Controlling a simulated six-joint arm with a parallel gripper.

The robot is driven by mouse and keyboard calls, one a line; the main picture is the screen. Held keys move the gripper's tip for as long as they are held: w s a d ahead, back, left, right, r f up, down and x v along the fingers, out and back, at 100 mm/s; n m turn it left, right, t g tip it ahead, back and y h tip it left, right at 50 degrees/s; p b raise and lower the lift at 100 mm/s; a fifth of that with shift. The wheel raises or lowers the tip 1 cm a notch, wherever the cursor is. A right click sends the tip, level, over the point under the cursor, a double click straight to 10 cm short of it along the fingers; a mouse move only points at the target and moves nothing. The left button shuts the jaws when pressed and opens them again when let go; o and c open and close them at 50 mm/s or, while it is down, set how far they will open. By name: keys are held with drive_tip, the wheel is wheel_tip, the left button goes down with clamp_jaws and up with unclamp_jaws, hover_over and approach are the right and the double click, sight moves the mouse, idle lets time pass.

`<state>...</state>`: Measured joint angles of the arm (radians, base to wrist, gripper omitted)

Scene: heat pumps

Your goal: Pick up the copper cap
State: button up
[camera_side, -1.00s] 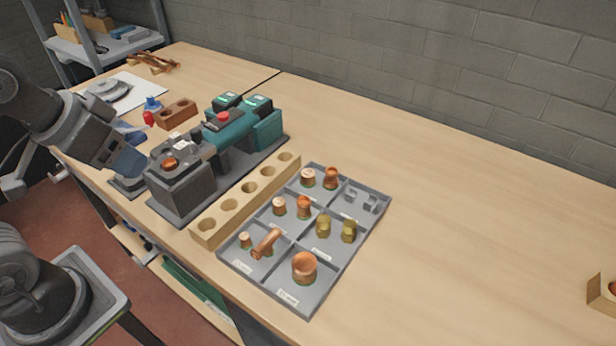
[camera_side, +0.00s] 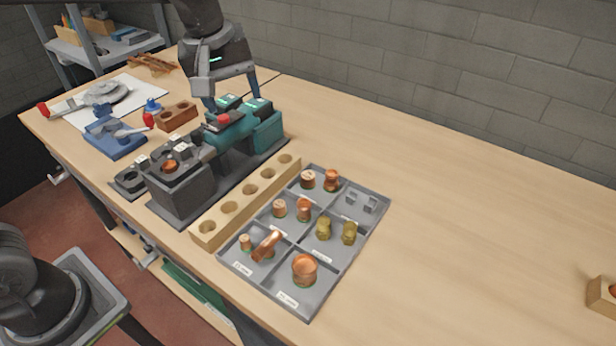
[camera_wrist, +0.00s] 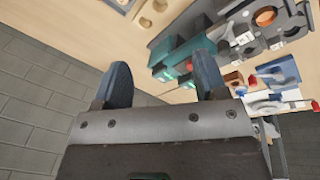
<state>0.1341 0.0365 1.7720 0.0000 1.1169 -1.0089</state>
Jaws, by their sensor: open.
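Several copper fittings stand in a grey divided tray in the side view; I cannot tell for certain which is the copper cap. A wide copper piece (camera_side: 304,268) stands in the front compartment, and a copper tube (camera_side: 267,246) leans in the left one. Smaller copper pieces (camera_side: 304,209) stand in the middle and back (camera_side: 331,179) compartments. My gripper (camera_side: 232,97) is open and empty above the far end of the teal machine, well away from the tray. Its two blue fingers (camera_wrist: 163,82) are spread in the wrist view, with nothing between them.
The grey tray (camera_side: 335,268) lies beside a wooden block with holes (camera_side: 218,234). The teal machine (camera_side: 262,133) has a dark block (camera_side: 182,195) in front of it. A blue fixture (camera_side: 113,142) stands at left. A small box (camera_side: 602,299) sits at far right.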

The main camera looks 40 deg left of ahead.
drive_tip(key=w+d+f+n+g, duration=0.1)
drive_tip(key=w+d+f+n, duration=0.2)
drive_tip(key=w, duration=0.3)
drive_tip(key=n+g, duration=0.1)
drive_tip(key=n, duration=0.4)
hover_over(308, 175)
wheel_tip(308, 175, down, 7)
drive_tip(key=f, duration=0.8)
drive_tip(key=shift+w+d+f, duration=0.15)
drive_tip(key=shift+d+f, duration=0.15)
drive_tip(key=shift+a+f, duration=0.15)
drive_tip(key=shift+f, duration=1.2)
drive_tip(key=shift+a+f, duration=0.15)
drive_tip(key=shift+f, duration=1.2)
drive_tip(key=c, duration=1)
drive_tip(key=shift+r, duration=0.15)
